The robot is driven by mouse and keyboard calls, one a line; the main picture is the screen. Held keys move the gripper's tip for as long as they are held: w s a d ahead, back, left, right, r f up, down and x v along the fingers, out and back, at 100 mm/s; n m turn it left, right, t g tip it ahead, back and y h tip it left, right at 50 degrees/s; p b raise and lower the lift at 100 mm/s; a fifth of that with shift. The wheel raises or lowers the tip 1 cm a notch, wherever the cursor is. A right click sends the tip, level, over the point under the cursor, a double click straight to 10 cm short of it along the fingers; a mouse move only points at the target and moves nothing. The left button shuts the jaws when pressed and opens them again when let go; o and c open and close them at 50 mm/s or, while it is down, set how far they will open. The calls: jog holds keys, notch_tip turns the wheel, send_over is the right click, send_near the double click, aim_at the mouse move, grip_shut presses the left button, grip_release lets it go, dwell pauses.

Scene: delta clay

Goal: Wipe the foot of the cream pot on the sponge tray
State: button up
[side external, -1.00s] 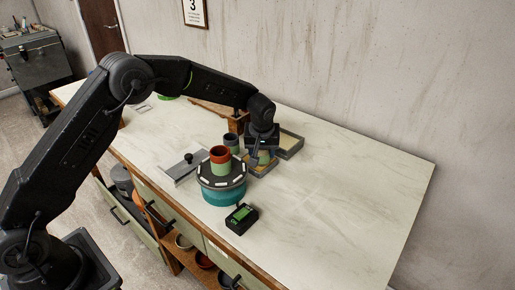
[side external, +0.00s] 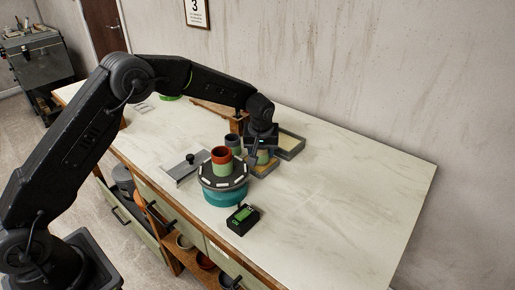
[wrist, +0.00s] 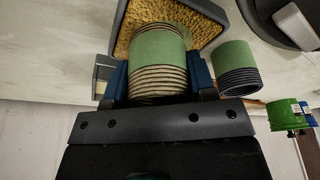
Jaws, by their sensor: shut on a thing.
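The cream pot (wrist: 158,60), ribbed cream and brown with a green band, is between the two blue fingers of my gripper (wrist: 160,84) in the wrist view. My gripper is shut on it. The sponge tray (wrist: 121,35), a dark-framed tray with a rough yellow sponge, lies right beyond the pot's green end. In the side view my gripper (side external: 262,147) holds the pot (side external: 263,157) low over the sponge tray (side external: 262,172). I cannot tell whether the foot touches the sponge.
A teal turntable (side external: 222,191) carries a red-rimmed green pot (side external: 222,161) close to the left of my gripper. A dark grey pot (side external: 233,140) stands behind it. A second tray (side external: 291,146) is at the right. A small device (side external: 242,219) sits in front. The table's right side is clear.

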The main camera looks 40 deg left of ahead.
jog(key=shift+d, duration=0.65)
jog(key=shift+a, duration=1.85)
notch_tip(320, 180, up, 8)
jog(key=shift+r, duration=0.15)
